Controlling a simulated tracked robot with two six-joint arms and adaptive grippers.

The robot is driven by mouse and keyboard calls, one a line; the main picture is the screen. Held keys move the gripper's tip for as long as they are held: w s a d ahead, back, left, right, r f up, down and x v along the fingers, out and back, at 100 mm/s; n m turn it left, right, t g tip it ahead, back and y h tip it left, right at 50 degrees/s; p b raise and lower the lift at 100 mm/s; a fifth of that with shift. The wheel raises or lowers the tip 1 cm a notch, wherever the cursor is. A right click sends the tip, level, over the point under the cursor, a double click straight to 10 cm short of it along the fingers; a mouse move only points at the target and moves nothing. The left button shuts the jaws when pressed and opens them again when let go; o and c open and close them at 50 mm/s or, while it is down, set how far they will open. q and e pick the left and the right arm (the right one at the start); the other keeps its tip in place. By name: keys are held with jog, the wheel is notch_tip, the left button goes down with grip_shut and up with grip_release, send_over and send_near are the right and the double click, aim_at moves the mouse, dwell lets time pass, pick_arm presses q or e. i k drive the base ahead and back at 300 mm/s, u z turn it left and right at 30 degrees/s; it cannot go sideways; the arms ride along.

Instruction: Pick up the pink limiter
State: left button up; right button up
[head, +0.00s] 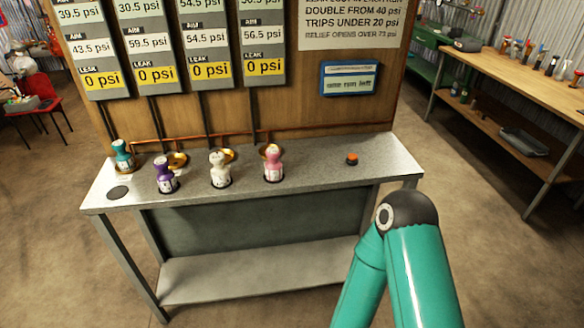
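The pink limiter (273,164) stands upright on the grey bench (320,165), the rightmost in a row of limiters, in front of a brass fitting. A white limiter (219,170) and a purple limiter (166,176) stand to its left, and a teal limiter (122,157) is at the far left. A teal arm link of mine rises at the lower right, in front of the bench. Neither of my grippers shows in the head view. Nothing is seen touching the pink limiter.
A wooden backboard (300,108) with gauge panels rises behind. A dark disc (118,193) lies at the bench's left end. A wooden workbench (520,78) stands right. Bench top between pink limiter and button is clear.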

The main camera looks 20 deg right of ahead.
aim_at(273, 167)
jog(key=z, duration=0.05)
jog(key=i, duration=0.85)
